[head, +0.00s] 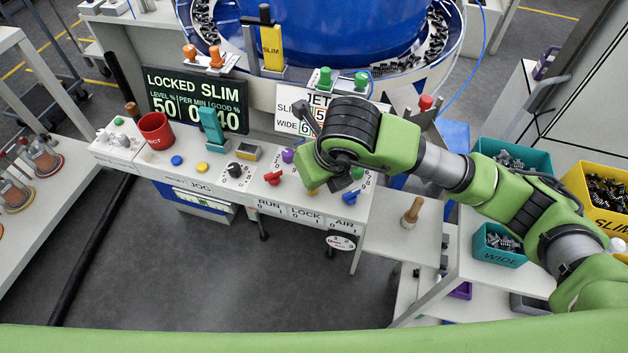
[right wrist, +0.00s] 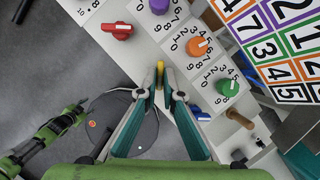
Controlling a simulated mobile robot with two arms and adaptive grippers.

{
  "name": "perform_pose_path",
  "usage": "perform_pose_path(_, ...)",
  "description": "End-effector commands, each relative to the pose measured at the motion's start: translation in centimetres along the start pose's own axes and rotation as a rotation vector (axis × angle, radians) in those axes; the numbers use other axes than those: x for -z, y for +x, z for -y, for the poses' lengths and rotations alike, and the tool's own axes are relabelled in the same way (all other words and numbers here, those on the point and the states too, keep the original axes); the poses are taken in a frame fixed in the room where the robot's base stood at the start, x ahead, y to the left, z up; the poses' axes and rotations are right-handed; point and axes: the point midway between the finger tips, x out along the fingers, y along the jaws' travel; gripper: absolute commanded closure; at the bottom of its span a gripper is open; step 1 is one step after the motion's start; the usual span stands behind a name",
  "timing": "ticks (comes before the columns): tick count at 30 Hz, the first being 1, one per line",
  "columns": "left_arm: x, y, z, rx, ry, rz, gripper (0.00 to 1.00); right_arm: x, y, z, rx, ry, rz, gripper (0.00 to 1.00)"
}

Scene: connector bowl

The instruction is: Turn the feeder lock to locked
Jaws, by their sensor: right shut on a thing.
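The yellow lock knob (head: 311,191) sits above the LOCK label on the panel, between the red RUN knob (head: 272,178) and the blue AIR knob (head: 350,197). My right gripper (head: 322,184) is over it and hides most of it in the head view. In the right wrist view, the fingertips (right wrist: 160,88) are shut on the yellow lock knob (right wrist: 159,76); its exact angle is hard to tell. The black display (head: 196,103) reads LOCKED SLIM. My left arm shows at the left of the right wrist view, its gripper (right wrist: 80,106) too small to read.
Orange (right wrist: 197,46) and green (right wrist: 228,87) dials stand close to the right gripper. A red cup (head: 155,131) is at the panel's left. The blue bowl feeder (head: 300,30) is behind. Teal (head: 497,245) and yellow (head: 604,190) bins stand at right.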

Motion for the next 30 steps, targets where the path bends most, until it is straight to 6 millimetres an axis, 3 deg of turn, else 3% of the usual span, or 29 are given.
perform_pose_path(12,0.0,0.0,0.0,0.0,0.0,0.0,0.6,0.0,-0.1,0.0,0.002,0.007,0.0,1.0)
perform_pose_path(13,0.0,0.0,0.0,0.0,0.0,0.0,0.6,0.0,0.0,0.0,0.002,0.007,0.0,0.85)
perform_pose_path(14,0.0,0.0,0.0,0.0,0.0,0.0,0.6,0.0,0.0,0.0,0.002,0.007,0.0,0.78)
perform_pose_path(15,0.0,0.0,0.0,0.0,0.0,0.0,0.6,0.0,0.0,0.0,0.002,0.007,0.0,0.76)
perform_pose_path(25,-0.2,0.0,0.1,0.001,0.0,0.002,0.6,0.0,-0.2,0.0,0.002,0.005,0.0,0.76)
perform_pose_path(30,-0.1,0.0,0.1,0.001,0.0,0.001,0.6,-0.2,-2.0,0.0,0.002,0.005,0.004,0.76)
